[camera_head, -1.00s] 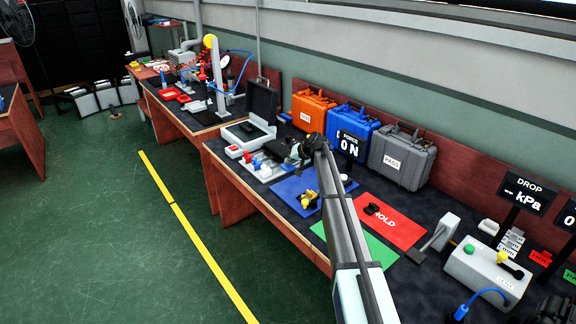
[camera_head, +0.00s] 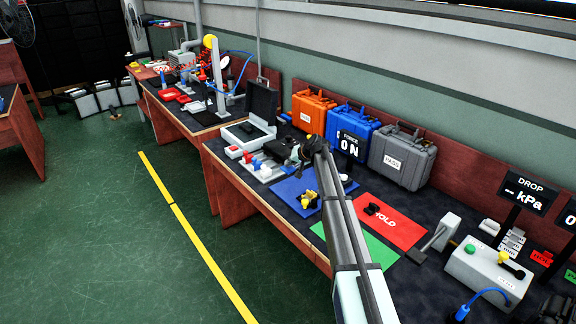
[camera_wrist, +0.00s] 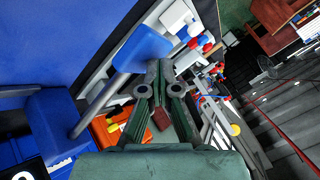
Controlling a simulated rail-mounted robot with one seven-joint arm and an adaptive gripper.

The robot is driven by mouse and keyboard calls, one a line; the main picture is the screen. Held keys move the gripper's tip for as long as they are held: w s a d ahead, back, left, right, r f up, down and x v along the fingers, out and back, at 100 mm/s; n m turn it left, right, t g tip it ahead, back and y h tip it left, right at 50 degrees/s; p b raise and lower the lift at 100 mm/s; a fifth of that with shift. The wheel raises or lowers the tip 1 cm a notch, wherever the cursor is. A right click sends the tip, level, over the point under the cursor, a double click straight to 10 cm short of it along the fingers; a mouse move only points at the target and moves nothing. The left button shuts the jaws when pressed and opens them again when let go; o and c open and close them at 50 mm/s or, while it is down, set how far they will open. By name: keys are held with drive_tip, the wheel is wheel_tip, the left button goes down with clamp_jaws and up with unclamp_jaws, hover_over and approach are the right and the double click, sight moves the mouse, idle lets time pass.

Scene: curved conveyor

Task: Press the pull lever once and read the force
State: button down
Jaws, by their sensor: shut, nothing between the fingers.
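The force display (camera_head: 350,146) stands on the bench in the head view and reads 0 N. In the wrist view, a grey rod with a flat blue end (camera_wrist: 143,45), which looks like the pull lever, slants up beside my fingers. The lever is mostly hidden behind my arm in the head view. My gripper (camera_wrist: 160,72) is shut and empty, its tips near the blue end; I cannot tell whether they touch. In the head view my gripper (camera_head: 297,152) is small and dark, above the bench left of the display.
Orange (camera_head: 312,110), blue (camera_head: 352,122) and grey (camera_head: 402,155) cases line the back of the bench. A red HOLD mat (camera_head: 400,232) and a green mat (camera_head: 372,252) lie in front. An open case (camera_head: 248,132) stands left of my gripper.

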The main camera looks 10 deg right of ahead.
drive_tip(key=shift+f+b, duration=0.5)
drive_tip(key=shift+f, duration=0.3)
idle(0.7)
drive_tip(key=shift+r, duration=0.1)
idle(0.5)
drive_tip(key=shift+r+p, duration=0.65)
drive_tip(key=shift+r, duration=1.65)
drive_tip(key=shift+r, duration=0.1)
drive_tip(key=shift+r+p, duration=0.75)
drive_tip(key=shift+r, duration=1.7)
